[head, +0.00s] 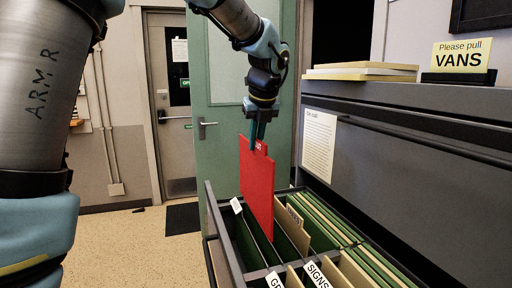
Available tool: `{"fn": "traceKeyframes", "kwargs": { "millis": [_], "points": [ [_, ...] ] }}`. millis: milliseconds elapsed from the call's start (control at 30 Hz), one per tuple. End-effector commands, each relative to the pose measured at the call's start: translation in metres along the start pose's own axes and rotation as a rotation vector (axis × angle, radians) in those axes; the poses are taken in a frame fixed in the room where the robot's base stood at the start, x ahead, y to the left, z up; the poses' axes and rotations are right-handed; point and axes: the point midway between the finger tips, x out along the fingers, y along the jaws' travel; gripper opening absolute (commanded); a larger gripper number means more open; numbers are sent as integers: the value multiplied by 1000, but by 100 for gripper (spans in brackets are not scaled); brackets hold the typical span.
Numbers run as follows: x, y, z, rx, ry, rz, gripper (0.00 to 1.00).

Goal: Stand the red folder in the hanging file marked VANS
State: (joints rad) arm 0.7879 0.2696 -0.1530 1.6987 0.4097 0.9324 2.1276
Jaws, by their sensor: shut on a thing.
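My gripper (256,142) is shut on the top edge of a red folder (257,188), which hangs upright over an open file drawer (222,243). The folder's lower edge reaches down among green hanging files (246,240) in the drawer's left part; I cannot tell how deep it is or which file it is in. A white tag (236,205) at the back left is too slanted to read. A tan tab (295,216) right of the folder has small lettering I cannot read surely. Nearer tabs read SIGNS (318,275) and GR (274,281), the latter cut off.
A yellow card reading "Please pull VANS" (461,56) stands on the grey cabinet (405,165), beside stacked folders (362,71). The cabinet front borders the drawer on the right. A green door (221,150) stands behind.

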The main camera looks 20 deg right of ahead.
Motion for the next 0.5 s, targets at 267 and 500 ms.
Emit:
{"fn": "traceKeyframes", "kwargs": {
  "millis": [267,500],
  "points": [
    [14,0,-6,0,-1,-1,0],
    [27,0,-12,0,-1,0,0]
  ]
}}
